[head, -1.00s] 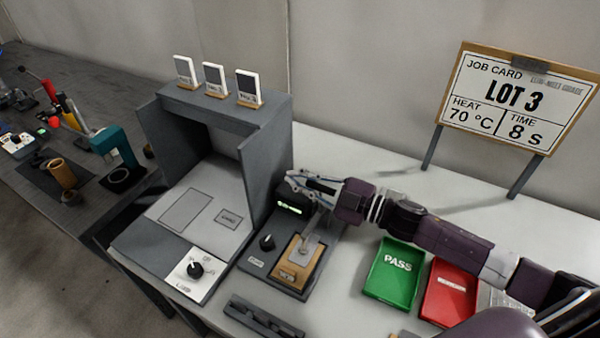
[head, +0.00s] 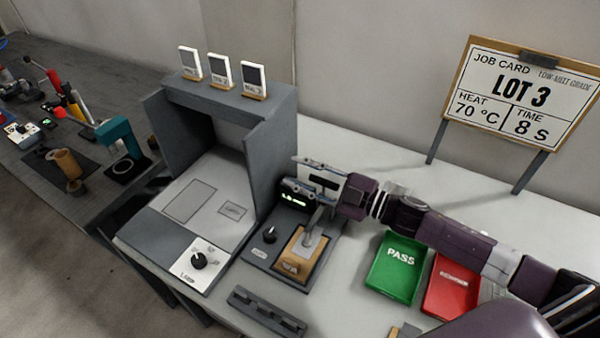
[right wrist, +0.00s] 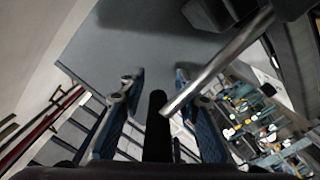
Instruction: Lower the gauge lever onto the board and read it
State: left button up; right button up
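The gauge (head: 262,253) is a dark grey box on the bench with a knob and a small green-lit display (head: 293,198), whose digits are too small to read surely. A tan board (head: 291,267) lies on its plate. My right gripper (head: 318,176) is open behind the display, at the lever's upper end. In the right wrist view its fingers (right wrist: 160,92) stand apart on either side of a black bar (right wrist: 157,125), beside the metal lever (right wrist: 215,62). My left gripper is out of view.
A green PASS tray (head: 396,283) and a red tray (head: 452,300) lie right of the gauge. A grey open booth (head: 270,160) with a knob stands left. A dark slotted rack (head: 266,312) lies in front. The job card (head: 520,92) stands behind, reading LOT 3, 70 °C, 8 s.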

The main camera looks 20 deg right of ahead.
jog(key=v, duration=1.2)
dwell(0.7)
